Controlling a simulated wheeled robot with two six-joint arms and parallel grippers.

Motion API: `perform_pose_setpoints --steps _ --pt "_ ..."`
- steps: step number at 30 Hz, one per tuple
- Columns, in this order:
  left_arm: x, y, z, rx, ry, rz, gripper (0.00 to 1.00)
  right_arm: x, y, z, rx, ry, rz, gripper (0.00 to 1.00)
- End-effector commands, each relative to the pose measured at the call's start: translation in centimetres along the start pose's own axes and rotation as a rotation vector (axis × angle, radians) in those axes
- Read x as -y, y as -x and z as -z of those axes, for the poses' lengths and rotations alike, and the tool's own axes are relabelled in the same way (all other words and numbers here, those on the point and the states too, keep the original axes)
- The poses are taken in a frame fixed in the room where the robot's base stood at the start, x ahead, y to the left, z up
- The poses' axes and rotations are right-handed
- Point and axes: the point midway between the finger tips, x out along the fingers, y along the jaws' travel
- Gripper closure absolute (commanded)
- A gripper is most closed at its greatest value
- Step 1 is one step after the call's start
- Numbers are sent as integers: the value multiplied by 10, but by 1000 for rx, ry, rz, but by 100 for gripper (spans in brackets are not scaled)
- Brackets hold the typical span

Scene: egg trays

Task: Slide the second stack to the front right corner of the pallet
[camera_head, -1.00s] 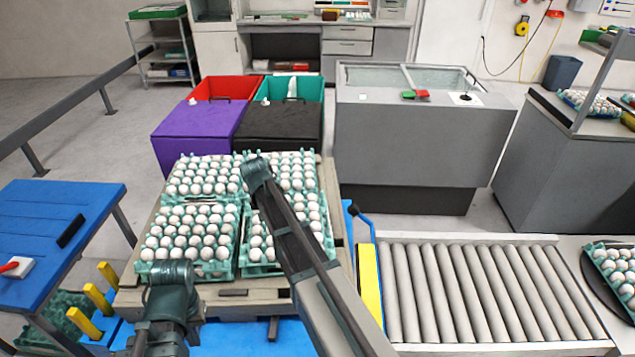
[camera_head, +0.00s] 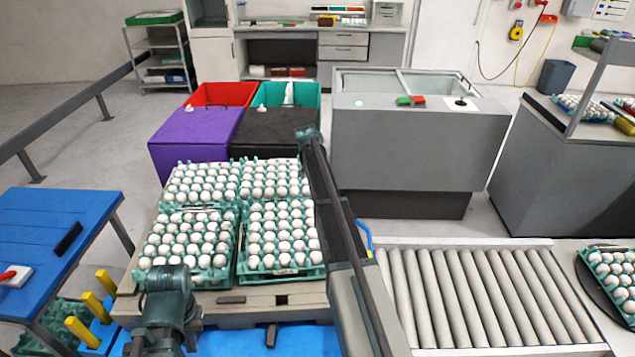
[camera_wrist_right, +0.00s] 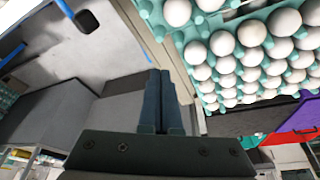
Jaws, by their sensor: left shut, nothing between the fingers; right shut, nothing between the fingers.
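Egg stacks in green trays stand in two rows on the pallet (camera_head: 305,295): back left (camera_head: 200,182), back right (camera_head: 275,179), front left (camera_head: 190,240) and front right (camera_head: 280,240). The front right stack sits by the pallet's front right corner, beside the front left one. My right arm stretches along the pallet's right side; its gripper is hidden in the head view. In the right wrist view my right gripper (camera_wrist_right: 160,78) is shut and empty, beside the egg trays (camera_wrist_right: 240,60), with a gap. My left gripper (camera_head: 138,345) is low at the front left, shut, empty.
A roller conveyor (camera_head: 480,295) lies right of the pallet. Purple (camera_head: 190,135) and black (camera_head: 275,130) bins stand behind it, with a grey chest (camera_head: 415,130) at the back right. A blue table (camera_head: 50,230) is at the left.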

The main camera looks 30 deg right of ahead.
Motion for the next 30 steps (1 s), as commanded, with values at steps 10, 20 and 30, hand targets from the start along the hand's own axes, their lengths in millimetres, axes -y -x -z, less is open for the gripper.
perform_pose_setpoints --steps 10,20,30 --pt "-5 -55 3 0 0 0 100 0 -58 -2 0 0 0 100" --pt "-7 -74 4 0 0 0 100 -1 -70 -25 0 3 1 100" --pt "-7 -74 4 0 0 0 100 0 -66 -38 0 1 -1 100"
